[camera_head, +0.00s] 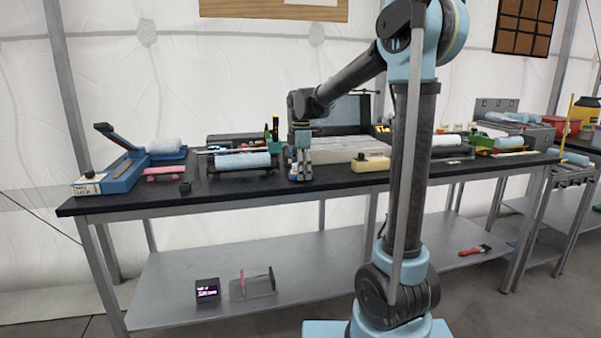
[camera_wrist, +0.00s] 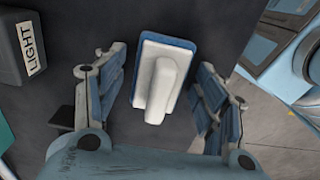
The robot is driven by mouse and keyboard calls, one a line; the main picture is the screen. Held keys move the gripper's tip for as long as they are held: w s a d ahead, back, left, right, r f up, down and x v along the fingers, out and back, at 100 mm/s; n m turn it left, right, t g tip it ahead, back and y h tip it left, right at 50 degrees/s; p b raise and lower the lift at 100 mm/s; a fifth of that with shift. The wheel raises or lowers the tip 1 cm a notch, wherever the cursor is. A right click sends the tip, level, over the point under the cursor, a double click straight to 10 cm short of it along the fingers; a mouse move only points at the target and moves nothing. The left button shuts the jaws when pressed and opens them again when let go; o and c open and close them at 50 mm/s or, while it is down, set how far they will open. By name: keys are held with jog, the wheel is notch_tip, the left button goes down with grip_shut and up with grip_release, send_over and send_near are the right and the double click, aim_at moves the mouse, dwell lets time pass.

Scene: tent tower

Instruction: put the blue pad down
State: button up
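The blue pad (camera_wrist: 160,75) has a white raised handle on top. In the wrist view it lies flat over the dark tabletop, between the two fingers of my gripper (camera_wrist: 159,100). The fingers are spread, with a gap visible on each side of the pad. In the head view my gripper (camera_head: 300,168) points down at the black worktable (camera_head: 230,195), close to its surface near the middle. The pad cannot be made out clearly there.
A dark block marked LIGHT (camera_wrist: 18,52) stands to the left in the wrist view. In the head view, a pale yellow block (camera_head: 371,164) is right of my gripper, and a rack with a blue roll (camera_head: 243,161) is left. A blue lever tool (camera_head: 122,173) stands at the far left.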

notch_tip(320, 180, up, 12)
jog(key=shift+r, duration=0.1)
dwell(0.7)
jog(key=s+d+f+m+t, duration=0.1)
jog(key=s+d+f+m, duration=0.4)
jog(key=s+d, duration=0.25)
jog(key=s+d+f+m, duration=0.5)
jog(key=s+d+m, duration=0.15)
jog(key=s, duration=0.25)
jog(key=s+d+f+m, duration=0.3)
jog(key=s+f+m, duration=0.1)
jog(key=s+f, duration=0.3)
jog(key=s+d+f+m+t, duration=0.1)
jog(key=s+d+f+m, duration=0.3)
jog(key=s+f, duration=0.4)
notch_tip(320, 180, down, 2)
jog(key=shift+s+m, duration=0.2)
jog(key=shift+m, duration=0.55)
